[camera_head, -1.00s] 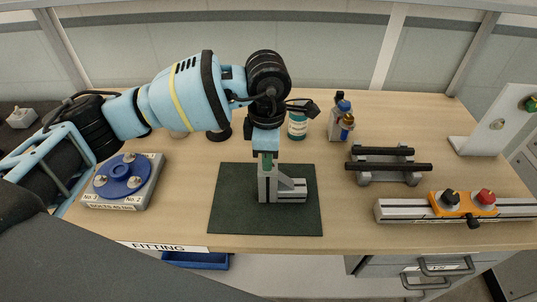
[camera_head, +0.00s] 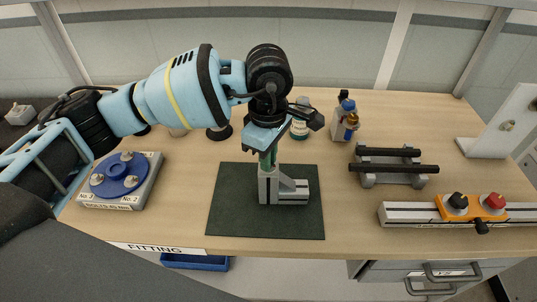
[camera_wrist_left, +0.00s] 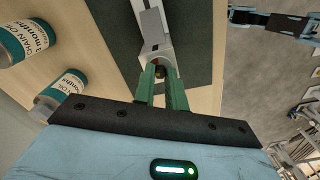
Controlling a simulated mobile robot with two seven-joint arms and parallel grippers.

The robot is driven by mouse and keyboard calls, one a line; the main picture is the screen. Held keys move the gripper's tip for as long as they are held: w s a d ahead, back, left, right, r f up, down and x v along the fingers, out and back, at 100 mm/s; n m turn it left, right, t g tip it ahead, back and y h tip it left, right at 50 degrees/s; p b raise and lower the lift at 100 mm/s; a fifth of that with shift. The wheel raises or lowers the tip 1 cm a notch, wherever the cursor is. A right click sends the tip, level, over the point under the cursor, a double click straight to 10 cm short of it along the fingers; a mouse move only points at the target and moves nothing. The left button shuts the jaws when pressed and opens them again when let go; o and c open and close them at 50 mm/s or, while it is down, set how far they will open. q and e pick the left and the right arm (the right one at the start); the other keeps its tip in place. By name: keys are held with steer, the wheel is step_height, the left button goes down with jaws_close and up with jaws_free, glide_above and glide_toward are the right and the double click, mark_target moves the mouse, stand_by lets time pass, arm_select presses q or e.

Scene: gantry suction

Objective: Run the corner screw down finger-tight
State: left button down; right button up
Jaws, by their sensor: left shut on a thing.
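My left gripper (camera_head: 268,153) points down over a grey slotted L-shaped corner bracket (camera_head: 292,194) on a dark green mat (camera_head: 232,207). In the left wrist view, its green fingers (camera_wrist_left: 162,72) are closed on a small dark screw (camera_wrist_left: 160,71) at the end of the bracket (camera_wrist_left: 155,32). The fingers hide most of the screw, and I cannot see how deep it sits. In the head view the screw is hidden. My right gripper is not in view.
A grey block with a blue disc (camera_head: 119,175) stands left of the mat. A black-barred rack (camera_head: 392,167) and a rail with an orange knob clamp (camera_head: 474,207) are at right. Bottles (camera_head: 346,120) stand behind.

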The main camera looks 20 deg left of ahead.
arm_select(q)
steer(key=c, duration=1.4)
jaws_free()
steer(key=shift+c, duration=0.2)
steer(key=shift+r, duration=3.9)
